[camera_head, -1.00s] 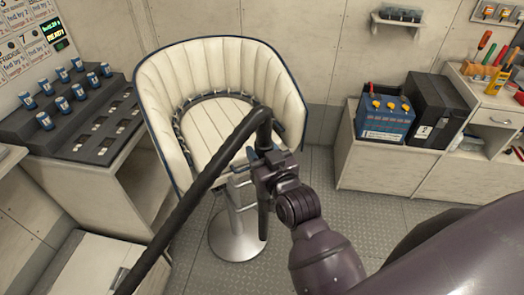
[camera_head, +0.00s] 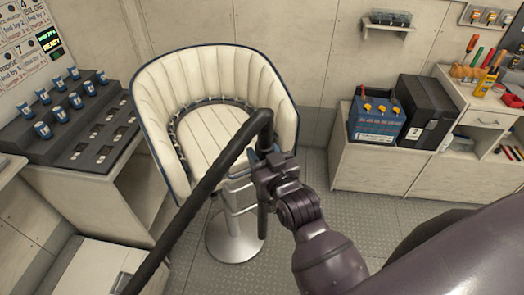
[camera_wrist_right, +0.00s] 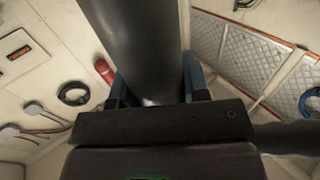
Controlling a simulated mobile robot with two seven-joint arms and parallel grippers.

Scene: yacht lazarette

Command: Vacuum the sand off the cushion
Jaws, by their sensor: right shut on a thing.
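The cushion (camera_head: 212,135) is the cream, ribbed seat of a round-backed chair with blue piping, left of centre in the head view. I cannot make out sand on it at this size. My right gripper (camera_head: 266,160) is shut on the black vacuum hose or wand (camera_head: 262,128), in front of the chair's right front edge. The black tube bends at the top, and its long part runs down to the lower left across the view. In the right wrist view the dark tube (camera_wrist_right: 137,45) stands between blue-grey fingers. My left gripper is not in view.
A bench with a dark rack of blue-capped pieces (camera_head: 72,120) stands at left. At right are a blue battery (camera_head: 376,120), a black case (camera_head: 428,110) and a tool counter (camera_head: 487,118). The chair's round metal base (camera_head: 234,243) stands on open patterned floor.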

